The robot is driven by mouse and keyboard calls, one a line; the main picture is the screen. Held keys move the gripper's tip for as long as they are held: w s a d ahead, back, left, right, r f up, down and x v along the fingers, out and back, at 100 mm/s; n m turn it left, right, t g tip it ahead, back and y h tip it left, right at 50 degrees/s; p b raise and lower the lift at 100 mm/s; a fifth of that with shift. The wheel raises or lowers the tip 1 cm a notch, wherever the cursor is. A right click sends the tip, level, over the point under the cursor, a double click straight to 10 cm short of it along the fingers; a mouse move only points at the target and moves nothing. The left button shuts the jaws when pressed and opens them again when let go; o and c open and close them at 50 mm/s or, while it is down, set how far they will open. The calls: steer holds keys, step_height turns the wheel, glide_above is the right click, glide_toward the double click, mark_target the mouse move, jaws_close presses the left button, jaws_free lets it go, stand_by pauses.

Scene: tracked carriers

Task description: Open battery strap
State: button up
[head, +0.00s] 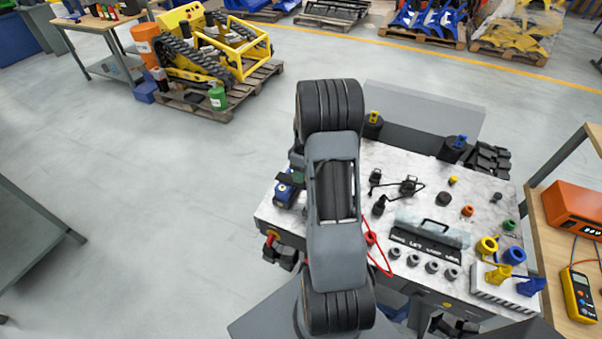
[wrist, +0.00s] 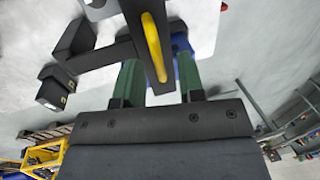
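A blue battery (head: 284,192) with dark parts on it sits at the left edge of the carrier's pale deck (head: 350,165). In the wrist view a black bar with a yellow strip (wrist: 152,48), perhaps the battery strap, runs between my two green fingers. A blue part (wrist: 181,44) shows behind it. My gripper (wrist: 160,72) is open, its fingers apart on either side of the bar; I cannot tell whether they touch it. In the head view my arm hides most of my gripper, with a bit of green (head: 298,177) beside the battery.
The deck also carries black connectors (head: 409,187), a grey panel with a handle (head: 432,232), a red cable (head: 383,262) and yellow and blue parts at the right. A workbench with an orange box (head: 575,212) stands right.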

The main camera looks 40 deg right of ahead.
steer(key=shift+c, duration=0.5)
jaws_close()
